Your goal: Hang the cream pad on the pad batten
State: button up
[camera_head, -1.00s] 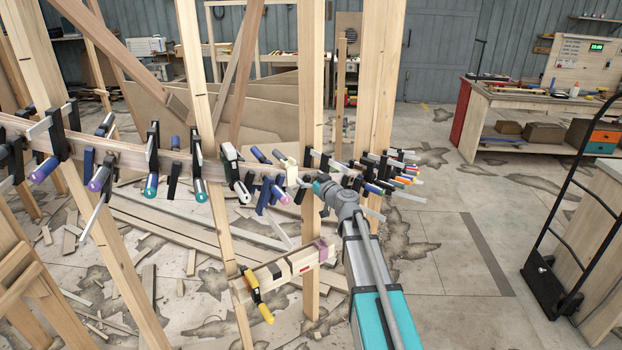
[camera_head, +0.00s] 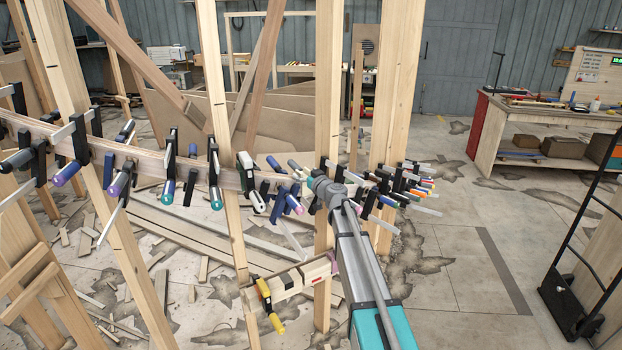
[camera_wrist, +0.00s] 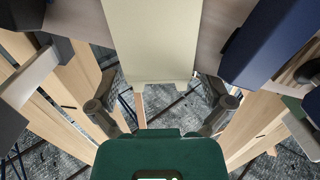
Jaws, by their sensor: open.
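The cream pad (camera_wrist: 150,42) fills the upper middle of the wrist view, in front of the wooden stringer (camera_wrist: 214,35). My gripper (camera_wrist: 160,107) is open, with one finger to each side below the pad's lower end; I see no contact. In the head view my gripper (camera_head: 325,192) is at the stringer among the clamps, and I cannot make out the cream pad there. The pad batten (camera_head: 290,284) is the short pale rail low between two posts, with dark bands, a small red mark and a purple patch at its right end.
Clamps with blue and purple handles (camera_head: 168,190) crowd the curved stringer (camera_head: 140,160) on both sides of my gripper. A blue clamp part (camera_wrist: 262,42) is close right of the pad. A yellow-handled clamp (camera_head: 270,305) hangs at the batten's left end. Upright posts (camera_head: 397,80) stand close by.

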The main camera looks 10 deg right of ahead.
jog(key=shift+w+a, duration=0.25)
jog(key=shift+w, duration=0.35)
jog(key=c, duration=1.2)
